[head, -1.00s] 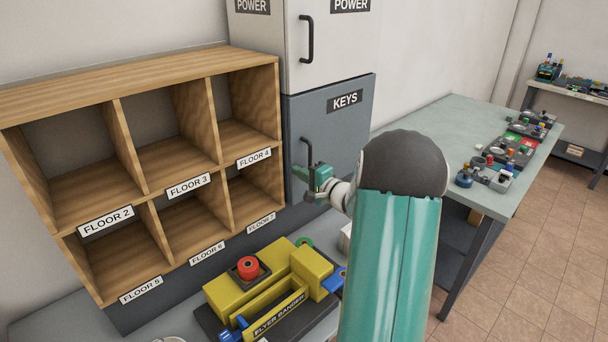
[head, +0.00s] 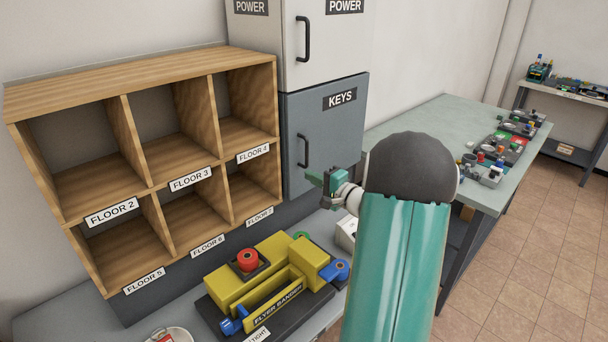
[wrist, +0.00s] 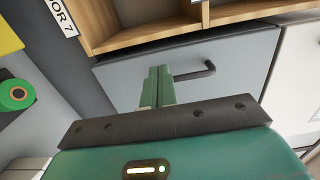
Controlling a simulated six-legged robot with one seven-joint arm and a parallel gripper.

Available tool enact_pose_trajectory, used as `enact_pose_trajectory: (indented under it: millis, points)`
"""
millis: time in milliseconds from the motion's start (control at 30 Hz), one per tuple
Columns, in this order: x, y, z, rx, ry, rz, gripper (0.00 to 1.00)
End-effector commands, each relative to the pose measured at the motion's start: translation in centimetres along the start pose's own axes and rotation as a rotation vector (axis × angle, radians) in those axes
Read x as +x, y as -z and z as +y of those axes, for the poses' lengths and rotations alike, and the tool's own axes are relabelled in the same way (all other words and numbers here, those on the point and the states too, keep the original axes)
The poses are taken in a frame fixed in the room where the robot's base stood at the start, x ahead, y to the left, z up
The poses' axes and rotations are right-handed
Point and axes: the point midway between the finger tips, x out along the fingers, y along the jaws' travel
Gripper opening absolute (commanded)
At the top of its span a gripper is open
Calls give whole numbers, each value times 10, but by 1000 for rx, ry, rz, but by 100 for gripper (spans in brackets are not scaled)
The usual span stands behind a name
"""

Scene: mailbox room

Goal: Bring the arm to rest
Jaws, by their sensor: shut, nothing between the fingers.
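My gripper (head: 326,179) is in front of the grey KEYS cabinet (head: 343,125), to the right of the cabinet's dark handle (head: 303,150) in the head view. In the wrist view my gripper's green fingers (wrist: 158,86) are together, with nothing between them. The handle (wrist: 195,72) shows beyond the fingertips there, and the fingers look apart from it. The KEYS door is closed. My teal arm covers part of the table at the bottom right of the head view.
A wooden sorter (head: 150,165) with FLOOR labels stands left of the cabinet. A yellow flyer bander (head: 268,285) sits on the table in front. A grey-green bench (head: 430,125) holding several small devices stands to the right. Tiled floor (head: 550,230) is clear at right.

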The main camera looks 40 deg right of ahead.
Motion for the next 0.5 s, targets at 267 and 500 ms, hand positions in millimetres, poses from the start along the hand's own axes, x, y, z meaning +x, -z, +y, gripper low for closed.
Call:
enact_pose_trajectory:
  millis: [267,500]
  points:
    - [-50,2,1,0,-3,4,0]
    - [-68,1,1,0,-2,2,0]
